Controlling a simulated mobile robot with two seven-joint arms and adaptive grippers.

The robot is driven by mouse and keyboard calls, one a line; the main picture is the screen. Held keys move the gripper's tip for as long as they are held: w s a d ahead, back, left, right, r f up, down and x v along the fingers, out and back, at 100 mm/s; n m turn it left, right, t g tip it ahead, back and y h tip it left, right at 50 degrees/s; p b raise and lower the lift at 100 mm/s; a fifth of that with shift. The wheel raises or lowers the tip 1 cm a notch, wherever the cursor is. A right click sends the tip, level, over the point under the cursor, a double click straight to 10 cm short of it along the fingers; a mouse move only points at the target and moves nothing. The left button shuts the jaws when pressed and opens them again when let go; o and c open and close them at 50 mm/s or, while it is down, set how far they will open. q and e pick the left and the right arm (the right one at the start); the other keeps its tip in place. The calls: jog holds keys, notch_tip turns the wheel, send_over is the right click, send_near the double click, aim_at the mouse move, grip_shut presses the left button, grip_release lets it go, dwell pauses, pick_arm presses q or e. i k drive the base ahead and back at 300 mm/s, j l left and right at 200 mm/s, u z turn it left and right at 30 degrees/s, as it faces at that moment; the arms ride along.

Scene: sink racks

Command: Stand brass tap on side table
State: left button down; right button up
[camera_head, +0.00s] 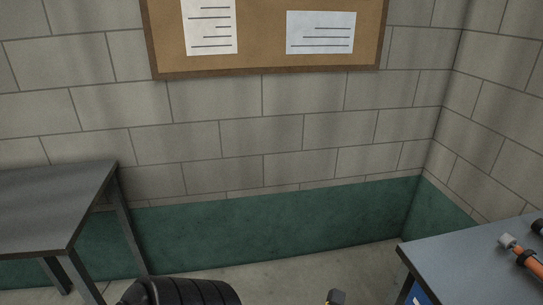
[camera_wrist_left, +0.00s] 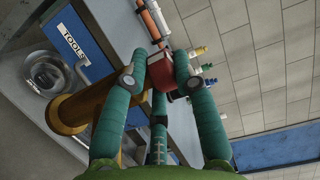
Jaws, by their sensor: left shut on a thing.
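In the left wrist view, my left gripper (camera_wrist_left: 160,62) has green fingers closed around the brass tap (camera_wrist_left: 72,112). The tap's brass body and round flange stick out to the left of the fingers, and a red part (camera_wrist_left: 159,78) shows between the fingertips. The fingers hide much of the tap. The head view does not show the tap. A dark grey table (camera_head: 50,195), which may be the side table, stands at the left in the head view with its visible top bare. My right gripper is not in view.
A grey-blue workbench (camera_head: 470,262) at the lower right of the head view holds an orange-handled tool (camera_head: 522,254). The left wrist view shows a blue TOOLS label (camera_wrist_left: 75,42), a round shiny bowl-like object (camera_wrist_left: 50,73) and small coloured fittings (camera_wrist_left: 200,68).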

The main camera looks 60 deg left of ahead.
aim_at(21, 206)
jog(key=k+j+u, duration=0.1)
jog(key=u, duration=0.35)
jog(key=k+j+u, duration=0.15)
jog(key=u, duration=0.35)
jog(key=j+u, duration=0.2)
jog(key=u, duration=0.25)
jog(key=k+j+u, duration=0.15)
jog(key=j+u, duration=0.3)
jog(key=j, duration=0.35)
jog(key=j+u, duration=0.5)
jog(key=j, duration=0.3)
